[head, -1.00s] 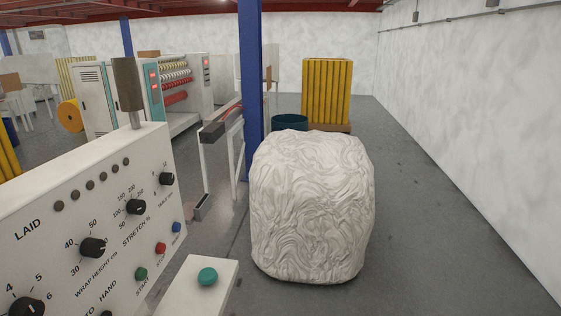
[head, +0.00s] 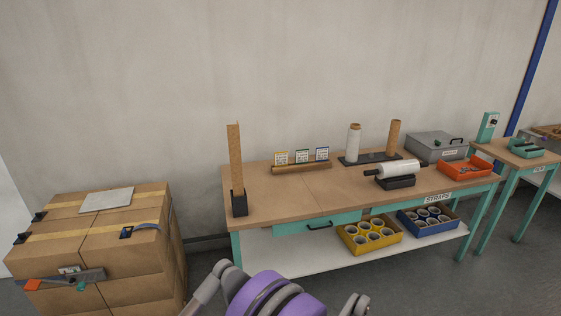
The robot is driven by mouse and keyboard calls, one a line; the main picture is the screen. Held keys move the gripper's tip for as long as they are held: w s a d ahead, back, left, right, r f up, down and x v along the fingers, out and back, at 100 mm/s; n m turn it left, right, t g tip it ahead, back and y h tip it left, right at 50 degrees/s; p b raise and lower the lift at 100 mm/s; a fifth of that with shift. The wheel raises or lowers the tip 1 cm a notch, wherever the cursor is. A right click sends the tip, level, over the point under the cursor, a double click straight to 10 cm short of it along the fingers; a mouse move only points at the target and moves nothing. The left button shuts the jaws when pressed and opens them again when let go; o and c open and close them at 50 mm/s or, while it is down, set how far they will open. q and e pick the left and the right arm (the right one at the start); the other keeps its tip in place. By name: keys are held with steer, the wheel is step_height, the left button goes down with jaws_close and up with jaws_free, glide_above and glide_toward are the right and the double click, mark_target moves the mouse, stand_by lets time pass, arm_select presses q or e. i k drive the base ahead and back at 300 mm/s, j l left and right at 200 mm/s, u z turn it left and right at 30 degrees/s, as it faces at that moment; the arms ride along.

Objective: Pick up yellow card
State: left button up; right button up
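The yellow card (head: 281,158) is a small white card with a yellow top edge and dark print. It stands upright at the left end of a row of three cards. The row sits in a long wooden holder (head: 303,168) on the workbench (head: 265,200). The other two are a middle card (head: 302,156) and a right card (head: 322,154) with darker top edges. Only parts of my own body and arms show at the bottom of the view. Neither of my grippers shows.
A film roll (head: 353,143) and a brown tube (head: 393,138) stand to the right. Stacked boxes (head: 105,260) are at the left. The bench's front left top is clear.

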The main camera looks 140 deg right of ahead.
mark_target(280, 158)
steer(key=k+z, duration=0.2)
steer(key=z, duration=2.85)
steer(key=l+z, duration=0.1)
steer(key=z, duration=0.3)
steer(key=i+z, duration=0.15)
steer(key=z, duration=0.25)
steer(key=i+z, duration=0.1)
steer(key=z, duration=0.3)
steer(key=i+z, duration=0.1)
steer(key=z, duration=0.3)
steer(key=i, duration=0.3)
steer(key=u, duration=0.45)
steer(key=i+l+u, duration=0.25)
steer(key=u, duration=0.25)
steer(key=i+l+u, duration=0.15)
steer(key=l+u, duration=0.3)
steer(key=i+l+u, duration=0.15)
steer(key=l, duration=0.4)
steer(key=l+u, duration=0.2)
steer(key=l, duration=0.35)
steer(key=i+l, duration=0.15)
steer(key=l, duration=0.2)
steer(key=i+l, duration=0.2)
steer(key=l, duration=0.2)
steer(key=i+l, duration=0.15)
steer(key=l, duration=0.2)
